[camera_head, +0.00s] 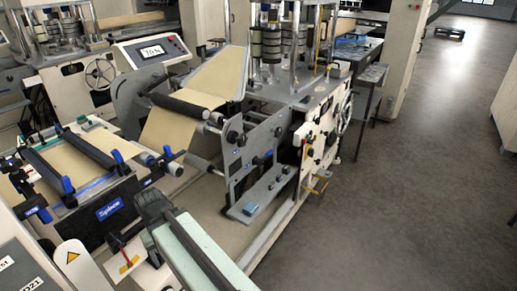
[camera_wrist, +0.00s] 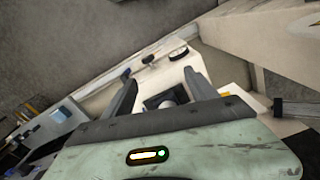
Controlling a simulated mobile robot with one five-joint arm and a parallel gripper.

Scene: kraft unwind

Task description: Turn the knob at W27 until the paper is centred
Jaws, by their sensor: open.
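The tan kraft paper (camera_head: 168,130) runs over dark rollers in the head view, and another stretch lies on the splice table (camera_head: 75,166). I cannot tell whether it is centred. No W27 label is readable. In the wrist view my gripper (camera_wrist: 159,78) is open, with its two dark fingers apart. Between and beyond them is a rounded grey part on a black square mount (camera_wrist: 155,103), possibly the knob; its lower part is hidden by my gripper body. I cannot tell any contact. In the head view my pale green arm hides what lies behind it.
A display panel (camera_head: 150,51) stands above the rollers. A grey side plate (camera_head: 250,155) and a white control box (camera_head: 318,140) stand right of the paper. The floor (camera_head: 420,150) at right is mostly clear.

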